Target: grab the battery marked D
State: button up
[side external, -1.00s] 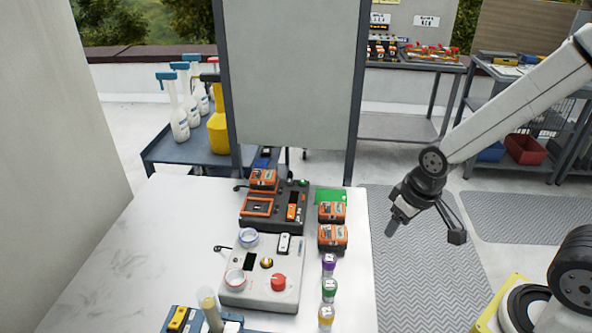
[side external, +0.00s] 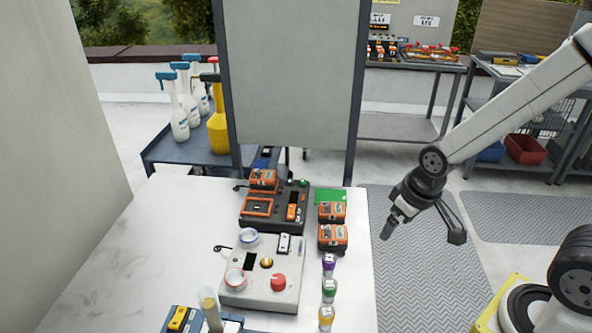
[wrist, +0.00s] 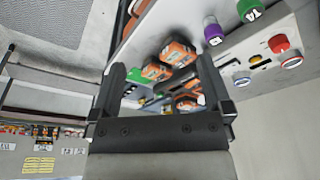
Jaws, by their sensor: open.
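Two orange-and-black batteries stand at the right edge of the white table, a rear one (side external: 332,211) and a front one (side external: 332,238). A third battery (side external: 263,179) sits on the dark charger (side external: 262,216). Their letters are too small to read, so I cannot tell which is D. My gripper (side external: 388,231) is in the air to the right of the table, apart from the batteries. In the wrist view my gripper (wrist: 161,72) is open and empty, with batteries (wrist: 178,52) showing beyond and between its fingers.
A grey control box (side external: 262,275) with a red knob stands in front of the charger. Purple, green and yellow capped containers (side external: 328,289) line the table's right edge near the batteries. A tall grey panel (side external: 293,80) rises behind.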

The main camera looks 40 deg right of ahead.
jog(key=n+y, duration=0.3)
jog(key=n, duration=0.6)
send_over(335, 232)
jog(key=s+d, duration=0.2)
jog(key=f, duration=0.6)
jog(key=shift+s+f, duration=0.1)
jog(key=shift+s, duration=0.1)
jog(key=shift+w+f+n, duration=0.3)
jog(key=shift+w+n, duration=0.1)
jog(key=shift+w, duration=0.05)
jog(key=shift+x, duration=1.3)
jog(key=shift+f, duration=0.1)
jog(key=shift+x, duration=2.5)
jog(key=shift+a, duration=0.15)
